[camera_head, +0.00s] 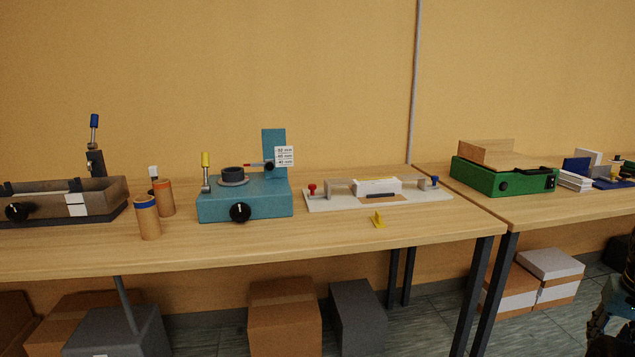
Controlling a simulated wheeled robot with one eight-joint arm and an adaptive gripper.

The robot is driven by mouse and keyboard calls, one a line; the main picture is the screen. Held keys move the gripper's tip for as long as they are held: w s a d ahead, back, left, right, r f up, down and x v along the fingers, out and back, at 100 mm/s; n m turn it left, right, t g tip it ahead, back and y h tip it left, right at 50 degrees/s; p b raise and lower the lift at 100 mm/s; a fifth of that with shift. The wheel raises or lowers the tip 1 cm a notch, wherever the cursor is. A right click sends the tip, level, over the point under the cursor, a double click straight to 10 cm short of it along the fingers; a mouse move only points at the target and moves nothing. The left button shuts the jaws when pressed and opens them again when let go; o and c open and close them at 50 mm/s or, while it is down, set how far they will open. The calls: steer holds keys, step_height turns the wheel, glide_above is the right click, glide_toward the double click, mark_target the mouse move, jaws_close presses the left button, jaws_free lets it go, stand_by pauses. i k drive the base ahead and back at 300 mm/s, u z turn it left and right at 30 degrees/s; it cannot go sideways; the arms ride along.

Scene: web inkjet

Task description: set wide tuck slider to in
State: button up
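No part is legibly labelled as the wide tuck slider, so I cannot tell for sure which one it is. A pale flat fixture (330,205) lies on the wooden table, with a white block (377,186) at its middle in front of a low beige bridge (340,186). A red knob (312,189) stands at its left end and a blue knob (435,181) at its right end. A dark jointed part, seemingly my gripper (604,318), is cut off at the lower right edge, far from the fixture. Its fingers are too dark to read.
A teal machine (265,205) with a black dial stands left of the fixture. A small yellow piece (378,220) lies in front of it. Orange cylinders (148,220) and a brown tray (100,203) are farther left. A green box (500,180) stands on the right table. Cartons (284,318) sit below.

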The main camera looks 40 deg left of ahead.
mark_target(328, 183)
steer(key=k, duration=1.45)
steer(key=u, duration=1)
steer(key=i, duration=1)
